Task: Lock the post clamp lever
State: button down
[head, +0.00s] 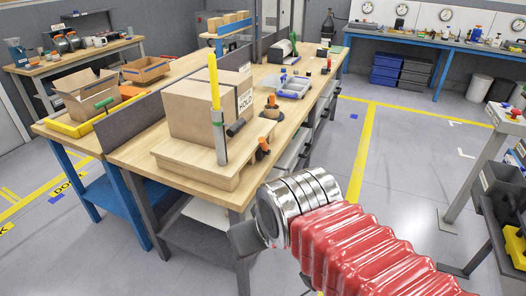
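A grey upright post (220,138) stands at the front edge of the wooden workbench (140,150). A long yellow bar (213,82), which looks like the lever, points nearly straight up from its top. A short dark cylinder (236,127) sits just right of the post. I cannot tell from this view whether the clamp is locked. My arm comes in from the lower right, with a red bellows and chrome rings. A dark grey part at its end (244,237) looks like my gripper, below and right of the post and apart from it. Its fingers cannot be made out.
A cardboard box (196,108) marked HOLD stands on a wooden pallet (190,165) behind the post. Two orange-topped items (263,145) (271,101) are to the right. A blue-grey tray (294,88) lies farther back. Open floor (345,150) runs right of the bench.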

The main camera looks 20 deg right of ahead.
aim_at(262, 140)
jog(key=i, duration=0.95)
jog(key=z, duration=0.05)
